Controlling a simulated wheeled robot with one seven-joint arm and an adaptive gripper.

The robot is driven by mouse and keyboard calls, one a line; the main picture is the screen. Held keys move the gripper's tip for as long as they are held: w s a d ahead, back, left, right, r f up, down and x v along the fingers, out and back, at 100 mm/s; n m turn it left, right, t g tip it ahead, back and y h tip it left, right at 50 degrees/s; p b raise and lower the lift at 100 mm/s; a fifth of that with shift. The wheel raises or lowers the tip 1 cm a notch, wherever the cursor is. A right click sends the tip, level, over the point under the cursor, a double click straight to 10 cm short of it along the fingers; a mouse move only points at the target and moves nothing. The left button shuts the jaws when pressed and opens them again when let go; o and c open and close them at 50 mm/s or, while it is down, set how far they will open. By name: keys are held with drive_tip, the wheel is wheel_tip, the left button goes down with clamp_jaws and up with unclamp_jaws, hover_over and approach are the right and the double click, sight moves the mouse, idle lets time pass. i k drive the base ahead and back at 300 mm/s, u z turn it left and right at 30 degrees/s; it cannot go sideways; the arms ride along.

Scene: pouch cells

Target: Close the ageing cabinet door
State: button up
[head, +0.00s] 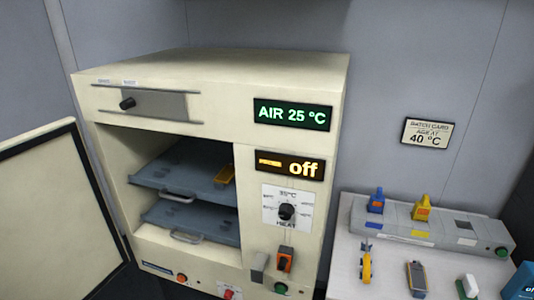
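The ageing cabinet (215,75) is a cream box in the middle of the head view. Its door (60,215) stands wide open, swung out to the left, with its dark-edged inner face showing. The door's lower part runs out of the picture. Inside the open chamber are two grey shelves, an upper shelf (165,175) and a lower shelf (190,222), each with a handle in front. My gripper does not show in this view.
The cabinet reads "AIR 25 °C" (292,115) and "off" (289,166); a heat dial (286,212) and an orange switch (285,260) sit below. At right, a white table (390,287) bears a grey rack (385,222) and several small tools. A card (425,133) reads 40 °C.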

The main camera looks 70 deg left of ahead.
sight(61, 239)
drive_tip(key=k, duration=1.45)
drive_tip(key=u, duration=1.8)
drive_tip(key=i, duration=0.5)
